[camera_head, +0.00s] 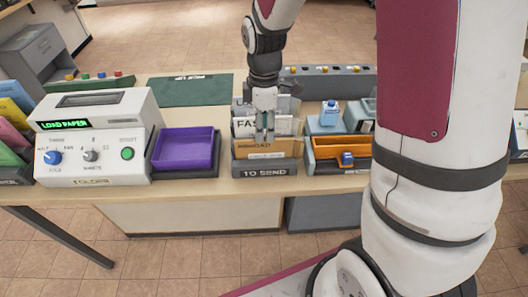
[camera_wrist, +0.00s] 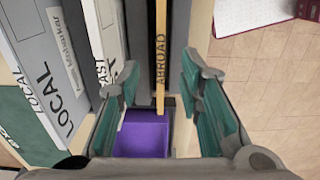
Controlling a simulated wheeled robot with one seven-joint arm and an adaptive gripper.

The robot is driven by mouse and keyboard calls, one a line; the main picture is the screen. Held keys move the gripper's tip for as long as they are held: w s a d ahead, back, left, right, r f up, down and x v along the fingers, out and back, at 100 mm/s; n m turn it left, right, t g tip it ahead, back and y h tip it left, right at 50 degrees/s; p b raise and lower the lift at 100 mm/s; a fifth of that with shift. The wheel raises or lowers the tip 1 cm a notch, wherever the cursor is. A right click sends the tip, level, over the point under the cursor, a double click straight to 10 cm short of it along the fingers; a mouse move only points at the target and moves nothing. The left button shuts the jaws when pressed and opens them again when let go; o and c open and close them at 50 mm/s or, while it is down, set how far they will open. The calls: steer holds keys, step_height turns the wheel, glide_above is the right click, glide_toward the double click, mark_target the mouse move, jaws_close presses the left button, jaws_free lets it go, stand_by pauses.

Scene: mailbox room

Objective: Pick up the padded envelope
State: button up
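A tan envelope (camera_head: 260,149), which looks like the padded envelope, stands upright at the front of the sorting rack marked TO SEND (camera_head: 265,171). White envelopes (camera_head: 246,126) stand behind it. My gripper (camera_head: 264,132) points down over the rack, just above or at the tan envelope's top. In the wrist view my gripper (camera_wrist: 160,88) is open, with its teal pads on either side of a narrow tan edge (camera_wrist: 160,55) lettered ABROAD. I cannot tell whether this edge is the envelope or part of the rack. Neither pad visibly touches it.
A purple tray (camera_head: 186,150) is left of the rack, beside a white folding machine (camera_head: 95,138). White LOCAL envelopes (camera_wrist: 50,85) stand close by my gripper's left side in the wrist view.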

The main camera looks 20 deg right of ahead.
mark_target(264, 153)
steer(key=shift+f, duration=2.3)
jaws_close()
